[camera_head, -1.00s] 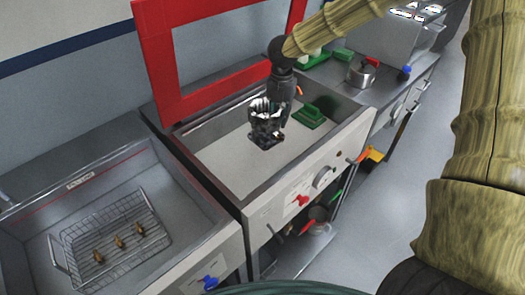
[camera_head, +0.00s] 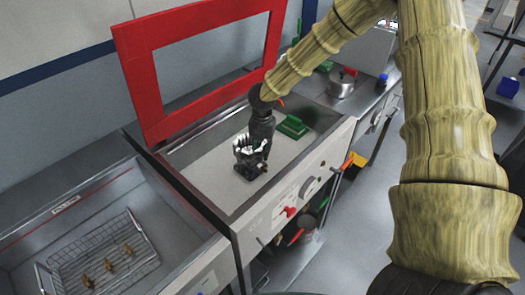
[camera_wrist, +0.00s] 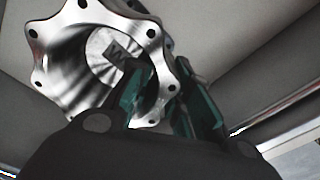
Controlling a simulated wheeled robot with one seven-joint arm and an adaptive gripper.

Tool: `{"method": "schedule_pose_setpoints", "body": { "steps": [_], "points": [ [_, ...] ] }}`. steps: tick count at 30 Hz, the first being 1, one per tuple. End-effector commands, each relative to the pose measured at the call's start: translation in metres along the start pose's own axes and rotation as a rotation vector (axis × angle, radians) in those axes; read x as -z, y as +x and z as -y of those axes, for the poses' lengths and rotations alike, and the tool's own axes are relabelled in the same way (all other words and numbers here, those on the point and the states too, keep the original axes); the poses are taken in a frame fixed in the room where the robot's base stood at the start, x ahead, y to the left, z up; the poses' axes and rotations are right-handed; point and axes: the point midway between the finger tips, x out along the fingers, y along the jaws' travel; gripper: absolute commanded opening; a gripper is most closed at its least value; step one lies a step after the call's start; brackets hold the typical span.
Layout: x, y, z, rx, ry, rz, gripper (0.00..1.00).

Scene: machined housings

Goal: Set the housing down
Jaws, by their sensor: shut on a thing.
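The housing (camera_wrist: 68,85) is a shiny machined metal ring with a scalloped, drilled flange and a hollow bore. In the wrist view my gripper (camera_wrist: 160,95) is shut on its near wall with teal-green fingers. In the head view the housing (camera_head: 244,150) shows bright at my dark gripper (camera_head: 252,160), inside the open red-framed basin (camera_head: 205,180). It is low over the pale basin floor; I cannot tell whether it touches it. My gripper covers part of the housing.
A green block (camera_head: 292,126) lies in the basin's far right part. A raised red frame (camera_head: 160,90) stands along the back. A neighbouring basin with a wire basket (camera_head: 100,262) is at left. A metal kettle (camera_head: 341,84) stands beyond. The basin's left floor is clear.

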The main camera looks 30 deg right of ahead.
Motion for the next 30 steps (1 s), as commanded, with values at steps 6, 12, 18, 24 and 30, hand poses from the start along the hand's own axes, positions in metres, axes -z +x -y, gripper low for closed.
{"method": "schedule_pose_setpoints", "body": {
  "steps": [6, 12, 18, 24, 30],
  "points": [
    [-0.0007, 0.0093, -0.0010, -0.002, 0.000, 0.002, 0.00],
    [-0.0005, 0.0096, -0.0011, -0.002, -0.001, 0.002, 0.00],
    [-0.0001, 0.0123, 0.0000, -0.001, 0.000, 0.001, 0.36],
    [-0.0001, 0.0123, 0.0001, -0.001, 0.000, 0.000, 0.42],
    [-0.0001, 0.0095, -0.0002, -0.001, 0.000, 0.001, 0.42]
  ]
}}
